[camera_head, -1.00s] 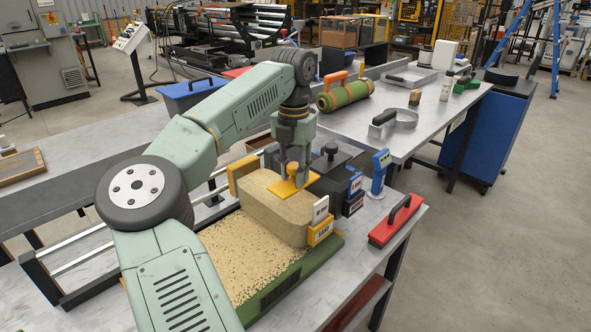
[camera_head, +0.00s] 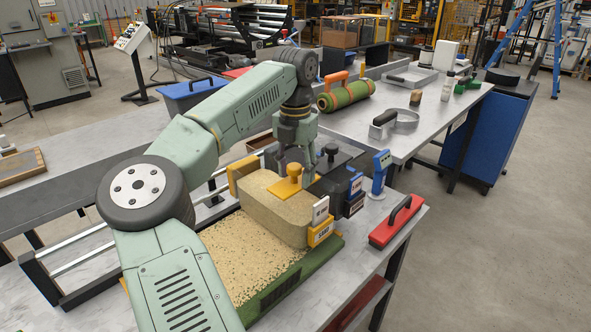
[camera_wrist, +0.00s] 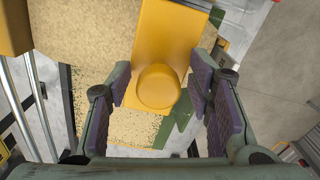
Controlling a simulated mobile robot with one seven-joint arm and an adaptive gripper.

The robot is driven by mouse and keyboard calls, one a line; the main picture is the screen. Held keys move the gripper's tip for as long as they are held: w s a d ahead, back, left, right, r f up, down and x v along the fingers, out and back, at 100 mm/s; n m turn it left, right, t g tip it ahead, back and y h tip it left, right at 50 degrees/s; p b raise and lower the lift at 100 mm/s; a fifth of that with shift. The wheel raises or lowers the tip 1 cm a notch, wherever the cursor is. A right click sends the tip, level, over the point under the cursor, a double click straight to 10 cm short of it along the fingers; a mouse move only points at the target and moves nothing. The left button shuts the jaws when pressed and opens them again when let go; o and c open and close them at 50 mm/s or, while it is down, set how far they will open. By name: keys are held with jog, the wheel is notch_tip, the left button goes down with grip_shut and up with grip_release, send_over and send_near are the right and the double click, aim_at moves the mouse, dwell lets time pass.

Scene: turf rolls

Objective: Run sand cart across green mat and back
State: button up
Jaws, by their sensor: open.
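The sand cart (camera_head: 272,213) is a block heaped with pale sand. It has yellow end plates, a white tag and a yellow top plate with a round knob (camera_head: 294,171). It stands at the far end of the green mat (camera_head: 292,283), and loose sand covers the mat in front of it. My gripper (camera_head: 297,174) is open and empty, just above and behind the knob. In the wrist view the knob (camera_wrist: 158,88) shows between the two spread fingers, apart from both.
A dark cart (camera_head: 335,160) with a black knob stands close behind the sand cart. A blue labelled stand (camera_head: 379,174) and a red float with a black handle (camera_head: 397,220) are to the right. A rolled green mat (camera_head: 345,96) lies on the back table.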

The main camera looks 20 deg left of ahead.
jog(key=shift+r, duration=0.1)
notch_tip(320, 180, up, 12)
dwell(0.4)
